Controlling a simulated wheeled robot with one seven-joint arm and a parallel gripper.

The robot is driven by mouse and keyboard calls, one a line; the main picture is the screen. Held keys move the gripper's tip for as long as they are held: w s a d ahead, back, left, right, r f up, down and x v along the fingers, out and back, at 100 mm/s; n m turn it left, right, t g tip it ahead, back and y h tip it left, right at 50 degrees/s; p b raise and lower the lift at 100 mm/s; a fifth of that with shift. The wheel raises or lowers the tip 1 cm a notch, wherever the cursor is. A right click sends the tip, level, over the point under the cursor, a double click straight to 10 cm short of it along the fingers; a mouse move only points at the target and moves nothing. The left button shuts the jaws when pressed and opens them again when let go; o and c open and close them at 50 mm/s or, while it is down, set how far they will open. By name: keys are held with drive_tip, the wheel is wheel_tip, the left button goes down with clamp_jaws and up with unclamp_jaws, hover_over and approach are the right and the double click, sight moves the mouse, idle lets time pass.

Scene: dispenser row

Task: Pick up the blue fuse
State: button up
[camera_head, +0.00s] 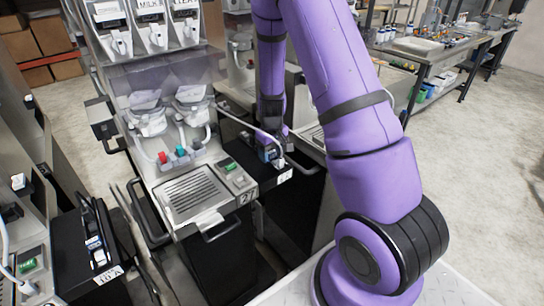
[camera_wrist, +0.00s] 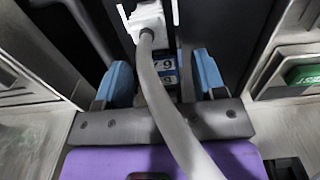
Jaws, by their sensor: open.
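My gripper (camera_wrist: 162,75) shows in the wrist view with two blue-padded fingers spread apart. A small blue and white piece (camera_wrist: 168,62), which looks like the blue fuse, sits between and beyond the fingers. A thick grey cable (camera_wrist: 160,95) with a white plug (camera_wrist: 147,18) runs in front and hides part of it. No contact with the fingers shows. In the head view my gripper (camera_head: 272,150) reaches down to a black box (camera_head: 238,158) beside the middle dispenser, and a small blue patch shows there, too small to tell apart.
The middle dispenser (camera_head: 190,195) has a grated tray and a front handle. Another black box (camera_head: 75,250) with blue and white pieces and a label stands at lower left. Dark panels flank my gripper closely in the wrist view. A workbench (camera_head: 430,55) stands at the back right.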

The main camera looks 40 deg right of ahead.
sight(272, 152)
drive_tip(key=shift+c, duration=0.5)
drive_tip(key=c, duration=1)
wheel_tip(272, 152, up, 10)
drive_tip(key=shift+r, duration=1)
idle(0.9)
drive_tip(key=shift+r, duration=1.45)
